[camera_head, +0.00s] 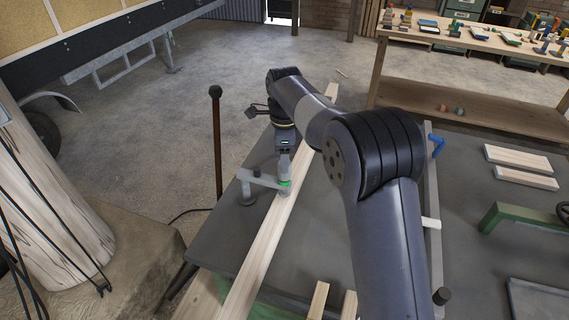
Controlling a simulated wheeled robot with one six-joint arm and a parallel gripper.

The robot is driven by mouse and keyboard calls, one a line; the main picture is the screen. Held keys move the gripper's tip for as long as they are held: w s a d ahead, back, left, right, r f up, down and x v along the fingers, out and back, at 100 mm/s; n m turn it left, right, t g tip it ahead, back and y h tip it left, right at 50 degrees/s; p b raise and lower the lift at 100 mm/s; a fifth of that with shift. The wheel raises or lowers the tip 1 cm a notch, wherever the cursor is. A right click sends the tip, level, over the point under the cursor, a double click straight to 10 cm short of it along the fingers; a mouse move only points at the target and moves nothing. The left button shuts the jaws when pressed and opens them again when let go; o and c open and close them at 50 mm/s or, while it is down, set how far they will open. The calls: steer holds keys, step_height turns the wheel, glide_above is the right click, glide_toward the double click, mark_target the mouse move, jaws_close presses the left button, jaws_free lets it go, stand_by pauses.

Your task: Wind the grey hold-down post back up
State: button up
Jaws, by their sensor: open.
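A grey hold-down (262,180) stands at the left edge of the dark bench top, with a short bar reaching right to a long pale board (264,240). My gripper (285,176) points down right at this end of the bar, around or just above the post. It is open. The fingertips are small here and partly merge with the post, so contact is unclear.
My arm hides part of the dark bench top (315,243). Short boards (517,158) and a green clamp-like piece (506,216) lie to the right. A thin brown upright rod (217,150) stands left of the bench. A wooden table (470,45) with small items stands behind.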

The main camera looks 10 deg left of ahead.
steer(key=shift+f, duration=1.65)
steer(key=c, duration=1)
steer(key=shift+o, duration=0.2)
